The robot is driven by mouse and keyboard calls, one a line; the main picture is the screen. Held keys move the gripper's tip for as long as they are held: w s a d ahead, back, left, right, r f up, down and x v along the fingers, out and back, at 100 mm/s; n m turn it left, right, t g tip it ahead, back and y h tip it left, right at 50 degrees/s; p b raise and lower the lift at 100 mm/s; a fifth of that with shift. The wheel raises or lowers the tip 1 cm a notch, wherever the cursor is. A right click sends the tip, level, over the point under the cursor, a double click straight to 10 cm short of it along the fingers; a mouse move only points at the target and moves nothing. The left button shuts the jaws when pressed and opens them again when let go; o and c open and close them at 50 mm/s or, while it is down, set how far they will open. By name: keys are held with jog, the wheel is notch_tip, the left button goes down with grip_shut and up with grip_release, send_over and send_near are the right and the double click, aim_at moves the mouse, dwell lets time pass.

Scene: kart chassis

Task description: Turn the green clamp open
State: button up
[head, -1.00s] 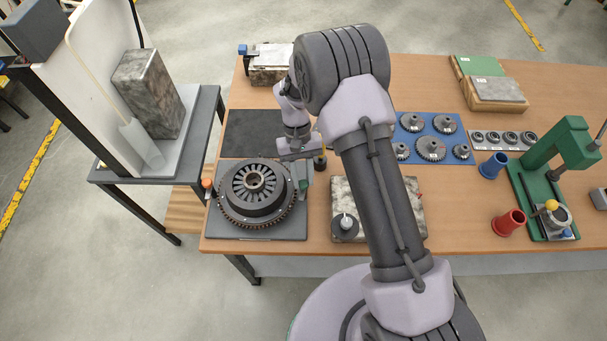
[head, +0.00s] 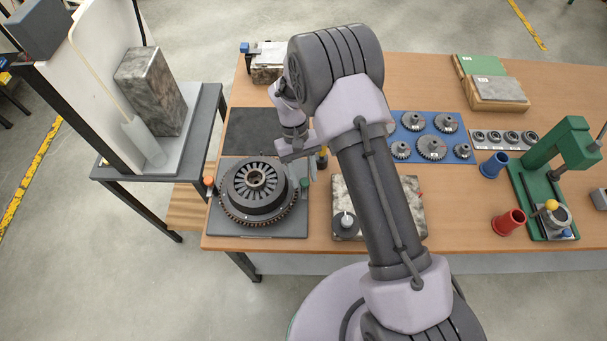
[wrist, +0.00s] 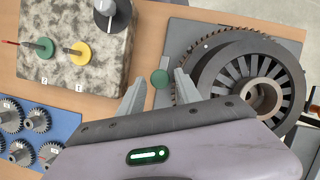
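The green clamp (wrist: 160,78) is a round green knob at the edge of the grey fixture plate (wrist: 172,45) in the wrist view. In the head view the green clamp (head: 305,183) shows small at the right side of the plate (head: 280,229). The dark toothed clutch assembly (head: 255,190) sits on that plate. My gripper (wrist: 160,84) is open, with one finger on each side of the green knob in the picture. I cannot tell whether the fingers touch it. In the head view my gripper (head: 310,162) is just above and beyond the clamp, partly hidden by my arm.
An orange knob (head: 208,181) stands at the plate's left edge. A granite block (wrist: 100,30) with a green and a yellow disc lies beside the plate. Gears on a blue mat (head: 430,135), a green press (head: 560,150) and red and blue cups stand further right.

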jog(key=shift+o, duration=0.3)
jog(key=p+v, duration=0.3)
jog(key=v, duration=1.4)
jog(key=shift+r+p, duration=0.2)
jog(key=shift+p, duration=0.1)
jog(key=s+d+r+m+t+y+b, duration=0.35)
jog(key=s+d+r+b, duration=0.4)
jog(key=r, duration=0.35)
jog(key=s+d+f+m+t+b, duration=0.2)
jog(key=s+t+b, duration=0.1)
jog(key=s, duration=0.5)
jog(key=s+d+f+m+t+b, duration=0.2)
jog(key=s+m+t+b, duration=0.1)
jog(key=s, duration=0.5)
jog(key=shift+s+d+b, duration=0.15)
jog(key=shift+s+b, duration=0.25)
jog(key=shift+b, duration=0.35)
jog(key=shift+t, duration=0.25)
